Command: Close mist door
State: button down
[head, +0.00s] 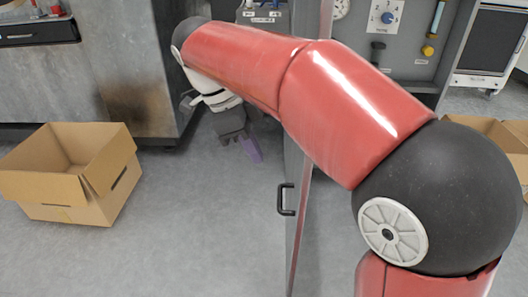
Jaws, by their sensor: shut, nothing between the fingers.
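The mist door (293,240) appears as a tall, narrow grey panel seen almost edge-on, standing open toward me. Its black bar handle (287,199) sticks out on the left face. My red arm passes in front of the upper part of the door and hides some of it. My gripper (250,149) hangs low beyond the arm, to the left of the door and farther off than the handle. It is shut and empty, with purple at its tips. It appears apart from the handle; whether it touches the door panel cannot be told.
An open cardboard box (72,176) stands on the floor at left, beside a grey cabinet (125,70). A grey control panel (400,45) with a dial and knobs is behind my arm. Another box (507,140) is at right.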

jog(key=d+f+b, duration=0.1)
jog(key=d+f, duration=0.6)
jog(key=shift+s+b, duration=0.15)
jog(key=shift+b, duration=0.2)
